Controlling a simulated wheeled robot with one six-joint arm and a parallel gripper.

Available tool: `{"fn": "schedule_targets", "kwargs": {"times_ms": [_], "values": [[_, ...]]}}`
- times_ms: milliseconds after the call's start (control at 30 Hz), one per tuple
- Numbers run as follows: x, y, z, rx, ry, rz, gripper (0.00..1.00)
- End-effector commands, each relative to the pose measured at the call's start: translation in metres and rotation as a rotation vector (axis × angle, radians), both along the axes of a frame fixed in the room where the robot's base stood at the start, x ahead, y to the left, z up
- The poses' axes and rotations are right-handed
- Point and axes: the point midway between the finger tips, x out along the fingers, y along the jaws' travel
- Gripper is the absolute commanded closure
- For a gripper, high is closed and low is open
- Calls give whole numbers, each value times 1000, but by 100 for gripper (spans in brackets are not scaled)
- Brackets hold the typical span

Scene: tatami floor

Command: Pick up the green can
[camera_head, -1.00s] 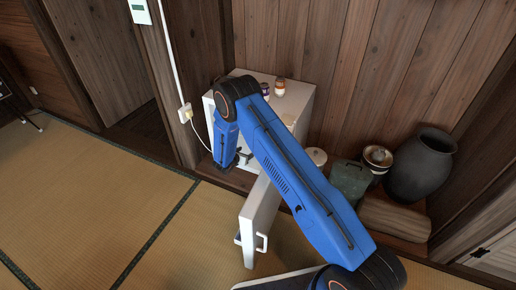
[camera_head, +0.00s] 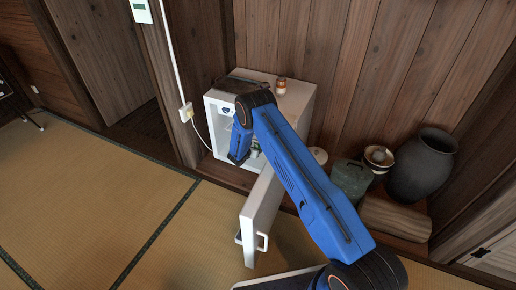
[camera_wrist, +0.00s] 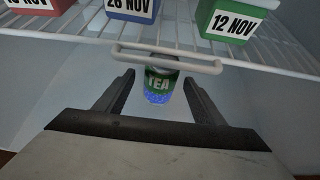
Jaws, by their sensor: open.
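The green can (camera_wrist: 159,84), marked TEA with a blue lower part, stands upright inside the small white fridge (camera_head: 299,112), below a wire shelf (camera_wrist: 168,35). In the wrist view my gripper (camera_wrist: 159,78) is open, with one finger on each side of the can and a gap on both sides. The can's top is partly hidden by the shelf's white front bar. In the head view my blue arm reaches into the open fridge and covers much of its front.
Red, blue (camera_wrist: 133,9) and green (camera_wrist: 229,20) boxes with date labels stand on the shelf just above my fingers. The fridge door (camera_head: 262,214) hangs open beside my arm. A small jar (camera_head: 281,86) is on the fridge. A green container (camera_head: 350,178) and dark urn (camera_head: 424,166) stand right.

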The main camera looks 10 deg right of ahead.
Motion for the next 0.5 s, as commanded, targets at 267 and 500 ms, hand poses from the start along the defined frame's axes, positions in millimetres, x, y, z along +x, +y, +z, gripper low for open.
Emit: {"fn": "schedule_targets", "kwargs": {"times_ms": [267,500], "values": [[21,-17,-16,0,0,-1,37],[22,-18,-17,0,0,-1,37]]}}
